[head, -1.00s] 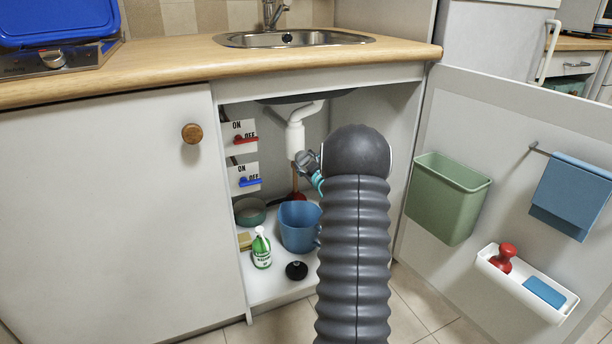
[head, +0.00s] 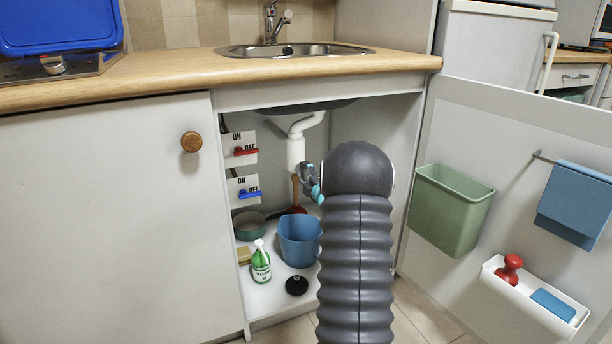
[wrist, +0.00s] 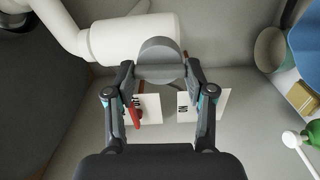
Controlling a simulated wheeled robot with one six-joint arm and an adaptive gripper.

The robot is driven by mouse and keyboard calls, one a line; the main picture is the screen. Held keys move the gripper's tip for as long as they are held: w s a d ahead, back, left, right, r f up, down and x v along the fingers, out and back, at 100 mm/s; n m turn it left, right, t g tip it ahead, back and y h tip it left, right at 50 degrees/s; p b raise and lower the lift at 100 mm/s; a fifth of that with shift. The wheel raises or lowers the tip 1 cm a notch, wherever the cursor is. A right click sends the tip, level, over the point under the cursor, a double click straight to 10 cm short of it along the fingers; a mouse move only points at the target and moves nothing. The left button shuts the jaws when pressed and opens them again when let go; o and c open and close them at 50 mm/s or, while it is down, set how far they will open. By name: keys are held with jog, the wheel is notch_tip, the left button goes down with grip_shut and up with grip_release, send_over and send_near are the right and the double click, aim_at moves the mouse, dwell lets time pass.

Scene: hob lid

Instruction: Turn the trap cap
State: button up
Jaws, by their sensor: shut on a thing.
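The white trap (head: 296,152) hangs under the sink inside the open cabinet. In the wrist view its white body (wrist: 115,38) lies across the top. The grey round trap cap (wrist: 160,48) sits against the trap's lower part. My gripper (wrist: 161,72) has a finger on each side of the cap's near part and is shut on it. In the head view my gripper (head: 307,172) is just right of the trap's lower end; the cap cannot be made out there. My dark arm hides part of the cabinet's right side.
A blue bucket (head: 299,241), green bottle (head: 260,263) and black disc-shaped thing (head: 296,285) stand on the cabinet floor. Red (head: 245,151) and blue (head: 249,194) valve handles are at the left. The open door at right holds a green bin (head: 450,211) and a white tray (head: 495,286).

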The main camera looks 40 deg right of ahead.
jog(key=n, duration=0.7)
jog(key=shift+f, duration=0.1)
jog(key=n, duration=0.4)
jog(key=shift+d+f+n, duration=0.1)
jog(key=shift+n, duration=1.7)
jog(key=o, duration=1.2)
jog(key=shift+c, duration=0.2)
